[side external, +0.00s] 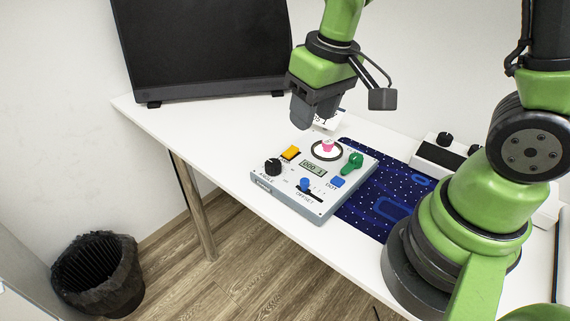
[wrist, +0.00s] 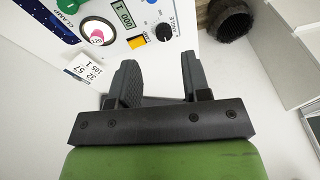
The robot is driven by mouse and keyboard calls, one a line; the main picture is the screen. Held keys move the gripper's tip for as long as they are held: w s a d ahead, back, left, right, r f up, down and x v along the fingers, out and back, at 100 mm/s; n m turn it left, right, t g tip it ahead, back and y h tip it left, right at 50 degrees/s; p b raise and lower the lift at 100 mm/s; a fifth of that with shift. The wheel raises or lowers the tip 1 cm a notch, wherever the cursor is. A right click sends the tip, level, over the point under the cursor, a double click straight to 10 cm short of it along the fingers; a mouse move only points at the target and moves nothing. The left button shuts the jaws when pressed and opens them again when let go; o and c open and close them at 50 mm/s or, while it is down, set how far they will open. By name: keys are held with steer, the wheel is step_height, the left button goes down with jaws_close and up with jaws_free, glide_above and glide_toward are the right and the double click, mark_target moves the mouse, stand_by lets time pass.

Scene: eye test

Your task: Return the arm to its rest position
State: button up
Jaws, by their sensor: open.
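My green arm's gripper (side external: 318,112) hangs above the table, just behind the grey control panel (side external: 267,183). In the wrist view my gripper (wrist: 160,72) has its two dark fingers spread apart with nothing between them. The panel (wrist: 195,50) shows at the top of the wrist view. It carries a pink knob (side external: 327,146), a green knob (side external: 352,162), a black dial (side external: 273,167), an orange button (side external: 291,153), a blue slider knob (side external: 305,185) and a small display (side external: 313,167). A white printed card (wrist: 88,69) lies beside the panel, partly hidden by my gripper in the side view.
A black monitor (side external: 200,45) stands at the back left of the white table (side external: 215,133). A dark blue patterned mat (side external: 365,213) lies right of the panel. A white box with black knobs (side external: 436,155) stands behind the mat. A waste bin (side external: 98,275) is on the floor.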

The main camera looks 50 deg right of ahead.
steer(key=s+a+r+m+t+y, duration=0.1)
steer(key=s+r+t, duration=0.4)
steer(key=s+r, duration=0.6)
steer(key=shift+r+m+y, duration=0.3)
steer(key=shift+r+m, duration=0.35)
steer(key=shift+m, duration=0.05)
steer(key=shift+a, duration=0.1)
stand_by(0.7)
